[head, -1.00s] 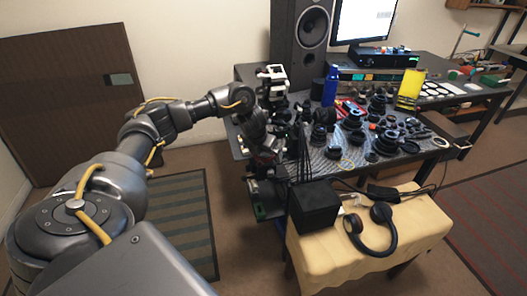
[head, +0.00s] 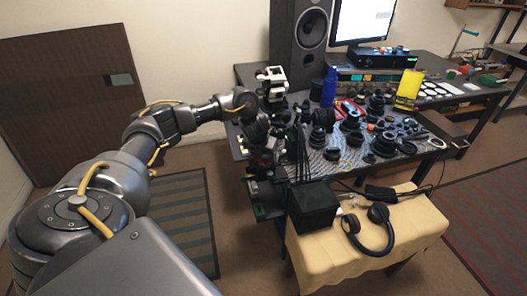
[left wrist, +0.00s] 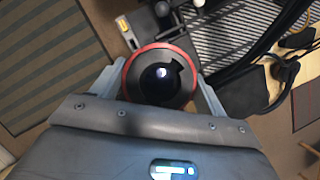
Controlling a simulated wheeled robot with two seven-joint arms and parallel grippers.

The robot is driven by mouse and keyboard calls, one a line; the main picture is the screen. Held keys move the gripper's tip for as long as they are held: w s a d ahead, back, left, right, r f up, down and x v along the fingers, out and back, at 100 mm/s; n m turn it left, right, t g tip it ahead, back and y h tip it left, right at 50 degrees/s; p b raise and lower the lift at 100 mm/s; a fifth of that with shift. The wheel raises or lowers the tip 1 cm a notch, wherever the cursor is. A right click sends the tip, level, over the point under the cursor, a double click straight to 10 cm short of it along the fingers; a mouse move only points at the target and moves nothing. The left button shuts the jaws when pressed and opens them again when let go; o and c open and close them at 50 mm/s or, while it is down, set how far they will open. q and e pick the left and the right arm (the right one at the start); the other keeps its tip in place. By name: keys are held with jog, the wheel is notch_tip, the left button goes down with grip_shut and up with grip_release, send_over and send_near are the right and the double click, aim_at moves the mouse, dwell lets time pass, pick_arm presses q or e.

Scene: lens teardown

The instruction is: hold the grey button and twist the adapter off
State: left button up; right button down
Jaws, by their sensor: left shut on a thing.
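My left gripper (left wrist: 160,88) is shut on a round black lens part with a red ring (left wrist: 131,70), seen end-on in the left wrist view. One finger lies on each side of it, and its glass shows a small bright reflection. In the head view my left gripper (head: 264,150) is a dark shape at the near left edge of the workbench, and the part it holds is hard to make out there. I cannot pick out a grey button, and I cannot tell whether the red-ringed part is the adapter. My right gripper is not in view.
The workbench (head: 345,163) is crowded with several black lens parts, a blue bottle (head: 329,87) and a yellow holder (head: 409,88). A black box (head: 313,206) and headphones (head: 376,228) sit on a cloth-covered table in front. Floor to the left is free.

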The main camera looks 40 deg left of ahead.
aim_at(264, 156)
pick_arm(q)
jog(key=shift+r, duration=0.1)
jog(key=shift+r+p, duration=0.3)
jog(key=shift+p, duration=0.05)
jog(key=shift+r+p, duration=0.55)
jog(key=shift+r, duration=0.05)
dwell(0.4)
jog(key=shift+r, duration=0.15)
jog(key=shift+r+p, duration=2.3)
jog(key=shift+r, duration=0.1)
